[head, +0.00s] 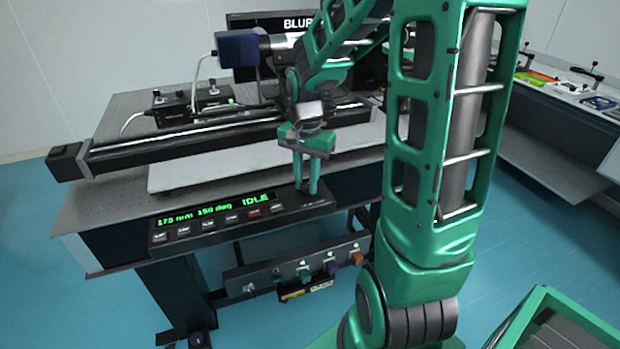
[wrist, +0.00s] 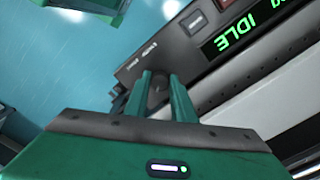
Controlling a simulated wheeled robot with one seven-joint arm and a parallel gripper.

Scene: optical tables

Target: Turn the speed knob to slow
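The black control panel (head: 215,226) runs along the table's front edge, with a green display reading "173 mm 150 deg IDLE" and a row of buttons. My gripper (head: 313,190) points down at the panel's right end. In the wrist view, a dark round knob (wrist: 159,84) shows between the two green fingertips (wrist: 158,78). The fingers stand apart, one on each side of it. I cannot tell whether they touch it. Small white labels (wrist: 142,57) beside the knob are too small to read, and its pointer cannot be made out.
Below the panel hangs a grey box (head: 300,268) with coloured knobs and green lights. Behind it are a light flat plate (head: 220,168) and a long black rail (head: 190,140). A monitor (head: 290,22) reads "BLUR". A side bench (head: 565,110) with small items stands at right.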

